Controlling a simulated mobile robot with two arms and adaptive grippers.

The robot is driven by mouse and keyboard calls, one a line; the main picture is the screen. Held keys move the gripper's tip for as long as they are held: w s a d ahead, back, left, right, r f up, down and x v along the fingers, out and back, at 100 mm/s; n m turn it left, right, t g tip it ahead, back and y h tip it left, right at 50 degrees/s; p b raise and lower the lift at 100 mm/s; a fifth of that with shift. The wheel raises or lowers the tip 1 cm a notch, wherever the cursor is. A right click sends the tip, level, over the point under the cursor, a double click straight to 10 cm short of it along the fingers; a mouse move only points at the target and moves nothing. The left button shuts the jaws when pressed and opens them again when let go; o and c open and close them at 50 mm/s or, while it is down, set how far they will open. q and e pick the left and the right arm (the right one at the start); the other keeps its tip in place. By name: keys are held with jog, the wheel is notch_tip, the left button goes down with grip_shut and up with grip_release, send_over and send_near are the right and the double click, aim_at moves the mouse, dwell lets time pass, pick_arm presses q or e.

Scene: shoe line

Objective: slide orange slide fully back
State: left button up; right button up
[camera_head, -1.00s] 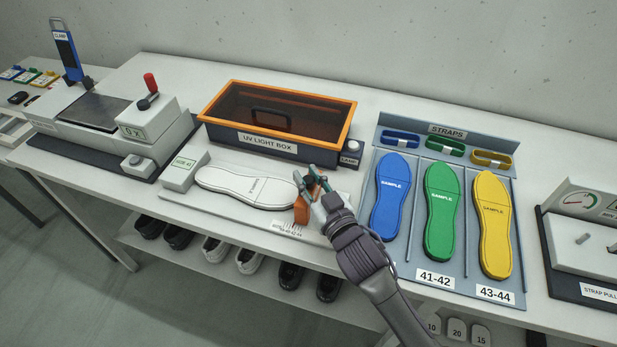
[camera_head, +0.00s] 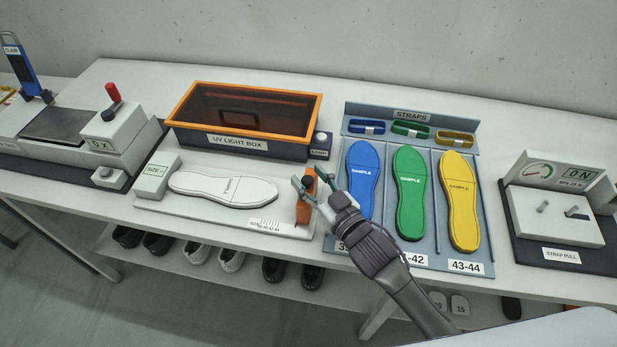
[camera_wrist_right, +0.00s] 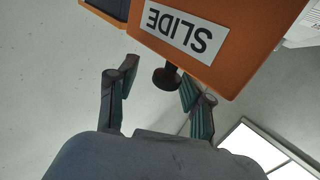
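The orange slide (camera_head: 305,205) stands at the right end of the white measuring base (camera_head: 160,207), a short gap right of the heel of the white sole (camera_head: 225,189). In the right wrist view the slide (camera_wrist_right: 245,30) shows large, with a "SLIDE" label and a black knob (camera_wrist_right: 168,76) on it. My right gripper (camera_head: 309,178) is at the slide; in the right wrist view its fingers (camera_wrist_right: 158,78) are apart, with the knob between their tips. A gap shows on the knob's left; the right fingertip is close to it. My left gripper is not in view.
The UV light box (camera_head: 238,142) with an orange rim stands behind the base. A grey straps tray (camera_head: 372,128) with blue, green and yellow sample soles lies just right, under my right arm. A strap pull gauge (camera_head: 555,215) stands farther right. Shoes sit on the shelf below.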

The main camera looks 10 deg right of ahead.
jog(key=shift+s, duration=0.1)
jog(key=v, duration=1.1)
jog(key=shift+s+d, duration=0.2)
jog(key=shift+s, duration=0.15)
